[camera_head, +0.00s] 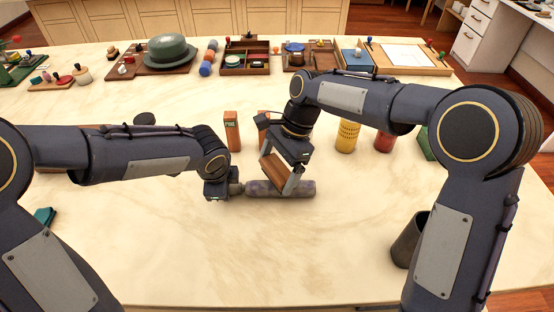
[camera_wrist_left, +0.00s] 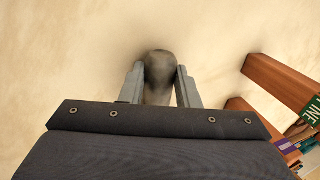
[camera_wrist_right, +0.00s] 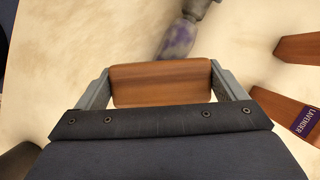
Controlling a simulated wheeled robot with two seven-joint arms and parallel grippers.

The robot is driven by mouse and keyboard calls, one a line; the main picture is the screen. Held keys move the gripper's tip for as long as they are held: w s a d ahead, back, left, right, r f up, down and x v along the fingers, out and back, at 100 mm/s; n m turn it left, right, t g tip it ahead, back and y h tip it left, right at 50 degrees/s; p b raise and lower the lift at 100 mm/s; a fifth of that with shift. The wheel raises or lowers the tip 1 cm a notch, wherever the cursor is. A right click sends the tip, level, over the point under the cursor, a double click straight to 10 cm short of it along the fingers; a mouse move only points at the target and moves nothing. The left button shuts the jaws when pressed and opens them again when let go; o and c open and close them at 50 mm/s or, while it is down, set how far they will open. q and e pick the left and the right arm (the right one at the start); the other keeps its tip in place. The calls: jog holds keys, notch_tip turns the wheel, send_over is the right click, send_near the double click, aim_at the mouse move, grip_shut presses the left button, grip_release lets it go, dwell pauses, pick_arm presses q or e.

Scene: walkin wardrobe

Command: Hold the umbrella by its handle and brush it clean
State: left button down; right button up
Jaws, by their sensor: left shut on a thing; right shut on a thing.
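The umbrella (camera_head: 262,190) is a folded, mottled grey-purple roll lying across the middle of the table. My left gripper (camera_wrist_left: 160,82) is shut on the umbrella's dark rounded handle (camera_wrist_left: 160,68) at its left end. My right gripper (camera_head: 283,178) is shut on a brown wooden brush (camera_head: 276,172), held at the umbrella's right part. In the right wrist view the brush (camera_wrist_right: 162,82) spans between the fingers, and the purple-stained umbrella (camera_wrist_right: 182,38) shows beyond it. The bristles are hidden, so I cannot tell whether they touch the umbrella.
Behind stand wooden blocks, one labelled PINE (camera_head: 232,130), a yellow canister (camera_head: 347,136) and a red one (camera_head: 384,141). A dark cup (camera_head: 409,240) is at the right front. Trays and a green hat (camera_head: 170,50) line the back. The front middle table is clear.

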jog(key=shift+d+f, duration=0.95)
jog(key=shift+s+d, duration=0.15)
jog(key=shift+d, duration=2.5)
jog(key=shift+a, duration=3.7)
jog(key=shift+d+r, duration=0.1)
jog(key=shift+r, duration=4.3)
